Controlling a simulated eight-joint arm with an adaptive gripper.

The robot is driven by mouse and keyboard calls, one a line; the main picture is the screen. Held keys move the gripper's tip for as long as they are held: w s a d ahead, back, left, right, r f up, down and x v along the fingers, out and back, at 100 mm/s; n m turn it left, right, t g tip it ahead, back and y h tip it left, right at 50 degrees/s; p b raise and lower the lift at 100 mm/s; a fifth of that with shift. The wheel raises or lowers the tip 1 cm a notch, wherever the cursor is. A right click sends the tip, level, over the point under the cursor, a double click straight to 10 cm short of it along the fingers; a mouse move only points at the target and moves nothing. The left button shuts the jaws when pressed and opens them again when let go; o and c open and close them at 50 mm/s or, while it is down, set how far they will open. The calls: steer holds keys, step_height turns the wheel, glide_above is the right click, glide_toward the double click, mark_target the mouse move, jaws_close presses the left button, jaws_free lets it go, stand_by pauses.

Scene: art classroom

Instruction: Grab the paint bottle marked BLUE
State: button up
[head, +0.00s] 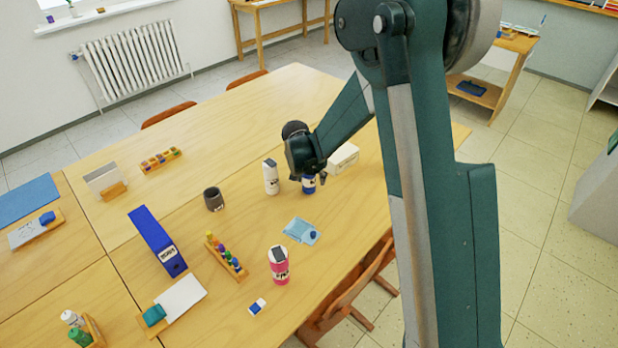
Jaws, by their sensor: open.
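A blue paint bottle (309,186) stands on the wooden table, its upper part hidden by my gripper. Its label is too small to read. My gripper (309,173) is open and points down over the bottle's top. I cannot tell whether the fingers are around the bottle or just above it. A white bottle (271,177) stands just left of it. A pink bottle (278,266) with a dark top stands nearer the front edge.
A white box (343,158) sits close behind and right of the blue bottle. A dark mug (213,199), a light blue cloth (301,231), a blue binder (157,241) and a rack of small bottles (226,256) are on the table.

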steer(key=c, duration=1.2)
steer(key=shift+c, duration=0.2)
steer(key=shift+r, duration=0.15)
steer(key=shift+r+p, duration=1.1)
steer(key=shift+r, duration=3.8)
